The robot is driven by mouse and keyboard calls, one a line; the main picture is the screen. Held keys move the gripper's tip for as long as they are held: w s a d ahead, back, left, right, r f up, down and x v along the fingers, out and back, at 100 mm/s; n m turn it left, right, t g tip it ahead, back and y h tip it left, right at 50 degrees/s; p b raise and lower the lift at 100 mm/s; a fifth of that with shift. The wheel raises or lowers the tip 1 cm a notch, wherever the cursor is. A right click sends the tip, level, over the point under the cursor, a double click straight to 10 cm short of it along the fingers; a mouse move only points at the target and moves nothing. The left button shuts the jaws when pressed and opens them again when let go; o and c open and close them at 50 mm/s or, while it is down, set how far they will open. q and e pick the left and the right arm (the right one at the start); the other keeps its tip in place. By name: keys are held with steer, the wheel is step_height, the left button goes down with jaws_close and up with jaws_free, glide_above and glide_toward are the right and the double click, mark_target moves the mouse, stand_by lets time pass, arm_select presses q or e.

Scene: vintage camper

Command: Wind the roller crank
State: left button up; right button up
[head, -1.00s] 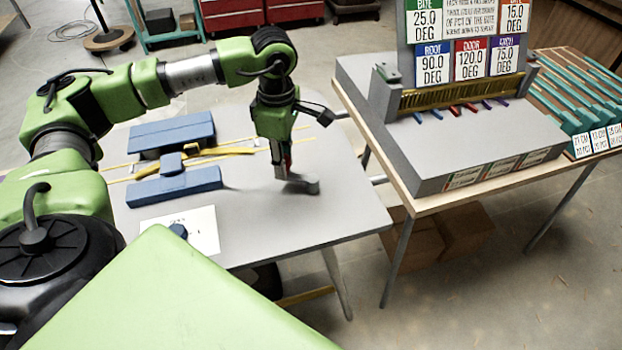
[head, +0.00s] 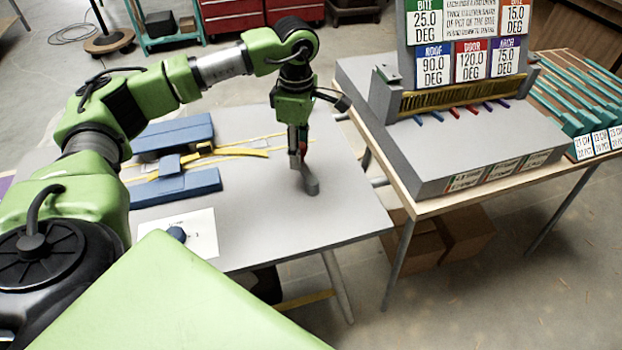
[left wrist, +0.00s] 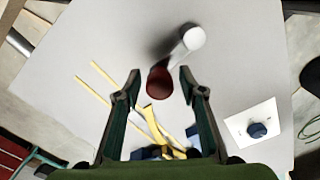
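The crank (head: 312,187) stands on the grey table as a grey hub with a short arm, near the table's right side. In the left wrist view its pale hub (left wrist: 193,38) and dark red handle (left wrist: 159,83) show. My left gripper (head: 298,160) points down over the handle. In the left wrist view the left fingers (left wrist: 161,75) are apart, one on each side of the handle, with a gap visible on both sides. The handle's lower part is hidden in the head view. My right gripper is not in view.
Blue blocks (head: 175,188) with yellow strips (head: 240,152) lie left of the crank. A white card (head: 203,238) with a blue knob (head: 176,234) is at the front left. A bending machine (head: 460,150) stands on a separate table to the right. The grey tabletop before the crank is clear.

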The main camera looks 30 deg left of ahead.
arm_select(q)
steer(key=shift+r+p, duration=1.6)
steer(key=shift+r, duration=0.95)
steer(key=shift+r, duration=0.1)
step_height(320, 180, up, 12)
steer(key=shift+f, duration=0.2)
